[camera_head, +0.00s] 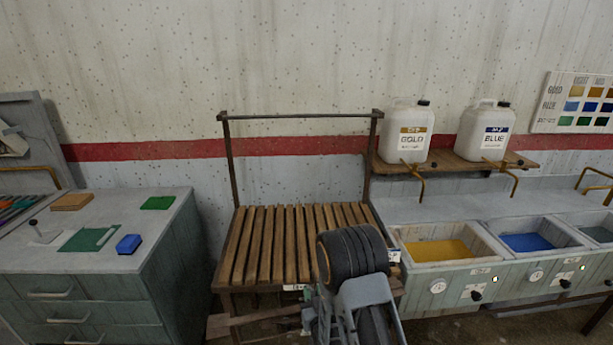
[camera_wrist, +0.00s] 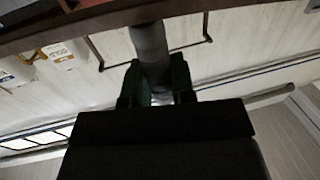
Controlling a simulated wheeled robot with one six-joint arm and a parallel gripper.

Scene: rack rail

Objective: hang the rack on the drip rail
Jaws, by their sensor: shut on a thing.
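The drip rail (camera_head: 300,115) is a dark horizontal bar on two posts behind a slatted wooden bench; it also shows in the wrist view (camera_wrist: 155,56). My gripper (camera_wrist: 158,70) is shut on a grey round handle that joins a dark brown board, which I take to be the rack (camera_wrist: 75,22). In the head view a brown wooden part of the rack (camera_head: 232,323) shows low in front of the bench, well below the rail. I cannot see any hooks on the rack.
The slatted bench (camera_head: 280,240) stands below the rail. A grey cabinet (camera_head: 90,260) with small coloured items is at left. At right, a shelf (camera_head: 455,163) carries two white jugs above basins of yellow (camera_head: 438,251) and blue (camera_head: 528,242). The bench top looks clear.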

